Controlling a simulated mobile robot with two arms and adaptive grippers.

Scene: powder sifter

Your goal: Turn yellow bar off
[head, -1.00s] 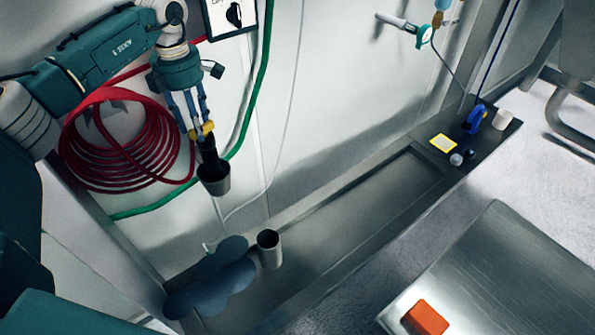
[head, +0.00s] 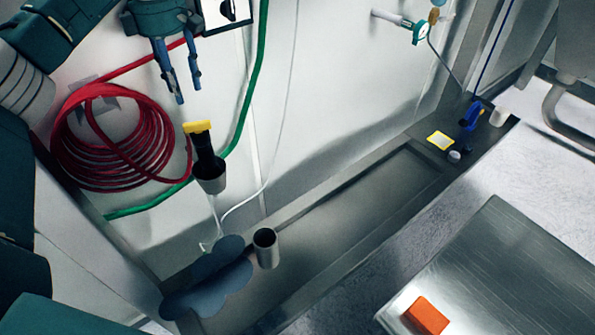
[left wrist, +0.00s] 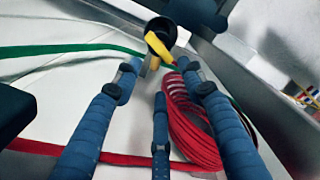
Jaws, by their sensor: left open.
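The yellow bar (head: 197,126) sits on top of a black piece above a dark cup-shaped funnel (head: 211,179), against the white wall. It lies nearly level in the head view. In the left wrist view the yellow bar (left wrist: 160,48) crosses beside the round dark opening of the cup, beyond my fingertips. My left gripper (head: 188,95) has blue fingers, spread and empty, just above the bar and apart from it. In the left wrist view the fingers of my left gripper (left wrist: 158,80) are apart with nothing between them. My right gripper is not in view.
A coiled red hose (head: 115,135) hangs on the wall left of the bar, and a green hose (head: 247,110) runs to its right. A metal cup (head: 265,248) stands in the trough below. An orange block (head: 428,316) lies on a metal table (head: 510,270).

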